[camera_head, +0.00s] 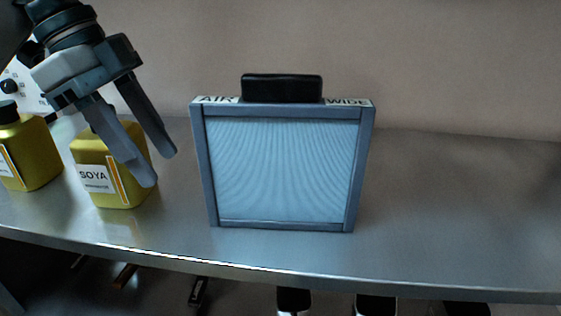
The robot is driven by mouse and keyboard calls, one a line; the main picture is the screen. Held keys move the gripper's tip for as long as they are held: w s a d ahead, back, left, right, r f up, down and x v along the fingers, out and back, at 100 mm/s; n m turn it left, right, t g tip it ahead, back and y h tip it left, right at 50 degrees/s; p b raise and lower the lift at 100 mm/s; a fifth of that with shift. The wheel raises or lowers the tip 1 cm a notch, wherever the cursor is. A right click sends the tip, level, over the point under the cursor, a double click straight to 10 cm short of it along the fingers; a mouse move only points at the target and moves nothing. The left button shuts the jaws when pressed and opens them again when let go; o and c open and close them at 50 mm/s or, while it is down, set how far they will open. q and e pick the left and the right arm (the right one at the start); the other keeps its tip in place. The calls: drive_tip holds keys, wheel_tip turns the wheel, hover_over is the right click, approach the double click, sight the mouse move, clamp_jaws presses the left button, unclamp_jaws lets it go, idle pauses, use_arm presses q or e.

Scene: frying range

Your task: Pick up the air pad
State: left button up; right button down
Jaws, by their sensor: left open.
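The air pad (282,172) stands upright near the middle of the metal counter. It is a blue-grey framed panel with a pale ribbed face, a black handle block on top (282,88) and the words "AIR" and "WIDE" on its top edge. My left gripper (166,170) comes in from the upper left. Its two fingers are apart and nothing is held between them. The fingers are to the left of the air pad, apart from it, and in front of a yellow soya bottle. My right gripper is not in view.
The yellow soya bottle (97,190) stands on the counter (455,215) behind my left fingers. Another yellow bottle (36,160) stands at the far left. The counter right of the air pad is clear. The counter's front edge runs below, with dark objects underneath.

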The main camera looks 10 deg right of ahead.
sight(232, 159)
use_arm(q)
drive_tip(key=s+d+p, duration=0.1)
drive_tip(key=d+p, duration=0.1)
drive_tip(key=d, duration=0.4)
drive_tip(key=shift+s+p, duration=0.15)
drive_tip(key=shift+p, duration=0.15)
drive_tip(key=shift+s+d+r+p, duration=0.1)
drive_tip(key=shift+d+r+p, duration=0.05)
drive_tip(key=shift+d+p, duration=0.3)
drive_tip(key=d+p, duration=0.2)
drive_tip(key=d, duration=0.1)
drive_tip(key=shift+s+d+r, duration=0.1)
drive_tip(key=shift+s+d, duration=0.15)
drive_tip(key=shift+s, duration=0.15)
drive_tip(key=shift+d+f+p, duration=0.4)
drive_tip(key=shift+f+p, duration=0.1)
drive_tip(key=shift+f, duration=0.2)
drive_tip(key=shift+a+f, duration=0.1)
